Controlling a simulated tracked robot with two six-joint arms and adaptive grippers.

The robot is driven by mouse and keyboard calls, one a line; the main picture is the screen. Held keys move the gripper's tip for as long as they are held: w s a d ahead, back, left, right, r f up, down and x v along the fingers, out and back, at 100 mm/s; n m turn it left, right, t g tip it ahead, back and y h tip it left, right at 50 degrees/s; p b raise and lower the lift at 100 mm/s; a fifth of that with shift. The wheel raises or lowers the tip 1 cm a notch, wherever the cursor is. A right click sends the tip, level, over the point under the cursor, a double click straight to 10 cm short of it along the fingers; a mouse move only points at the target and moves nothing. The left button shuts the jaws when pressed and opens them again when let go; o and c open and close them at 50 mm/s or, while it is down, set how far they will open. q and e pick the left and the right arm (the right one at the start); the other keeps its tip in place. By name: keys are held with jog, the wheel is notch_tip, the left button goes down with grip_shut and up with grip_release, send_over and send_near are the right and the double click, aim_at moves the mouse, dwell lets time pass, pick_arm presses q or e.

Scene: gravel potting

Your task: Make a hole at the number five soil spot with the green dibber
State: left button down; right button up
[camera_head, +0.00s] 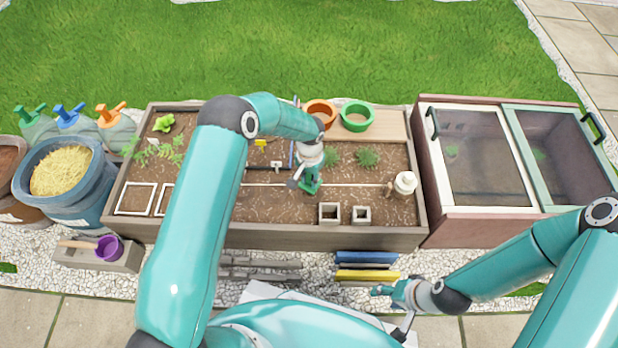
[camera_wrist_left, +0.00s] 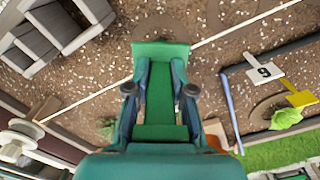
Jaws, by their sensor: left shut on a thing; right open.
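My left gripper (camera_head: 309,182) is shut on the green dibber (camera_head: 312,188) over the middle of the soil bed, close to a white string line. In the left wrist view, the green dibber (camera_wrist_left: 160,52) sits between the fingers of my left gripper (camera_wrist_left: 160,92). Its tip is hidden, so I cannot tell whether it touches the soil. A round mark in the soil (camera_wrist_left: 165,26) shows just beyond it. No number five is legible. A white tag (camera_wrist_left: 264,71) carries a digit that looks like 9 or an upturned 6. My right gripper (camera_head: 382,291) is open and empty in front of the bed.
The wooden bed (camera_head: 330,236) holds plants, white frames and two square pots (camera_head: 329,212). A cold frame (camera_head: 478,215) stands right; a blue bucket (camera_head: 88,192) stands left. Blue and yellow slabs (camera_head: 367,275) lie near my right gripper.

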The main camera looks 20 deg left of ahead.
pick_arm(q)
jog(key=shift+f+b, duration=2.05)
jog(key=shift+f, duration=0.55)
jog(key=shift+r, duration=0.15)
jog(key=shift+r+p, duration=2.9)
jog(key=shift+r, duration=2.05)
jog(key=shift+r, duration=0.15)
jog(key=shift+r+p, duration=1.4)
jog(key=shift+r, duration=0.95)
